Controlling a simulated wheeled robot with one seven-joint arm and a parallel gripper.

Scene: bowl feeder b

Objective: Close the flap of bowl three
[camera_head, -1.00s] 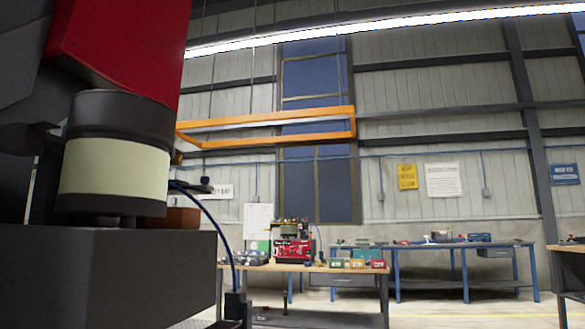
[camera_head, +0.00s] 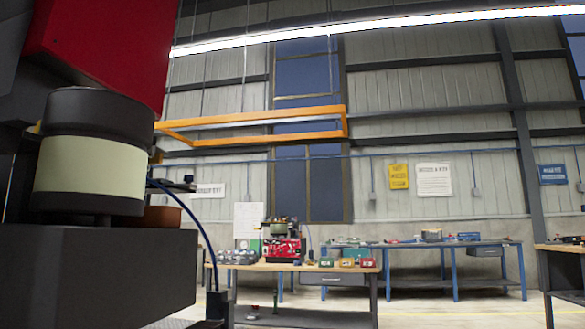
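A large dark machine with a red upper block (camera_head: 100,50) fills the left edge very close to me. It has a black drum with a cream band (camera_head: 90,176) standing on a dark box (camera_head: 95,275); I cannot tell whether this is one of the feeder bowls. Farther off, a small red unit (camera_head: 284,249) with a pale drum on top stands on a workbench (camera_head: 260,268). I cannot make out any bowl number or flap. My gripper is not in view.
Small green (camera_head: 326,262), yellow (camera_head: 346,262) and red (camera_head: 367,263) bins sit on the same bench. A blue-legged bench (camera_head: 455,246) stands behind it, and another bench (camera_head: 563,247) at the right edge. Pale floor (camera_head: 450,314) shows clear between them.

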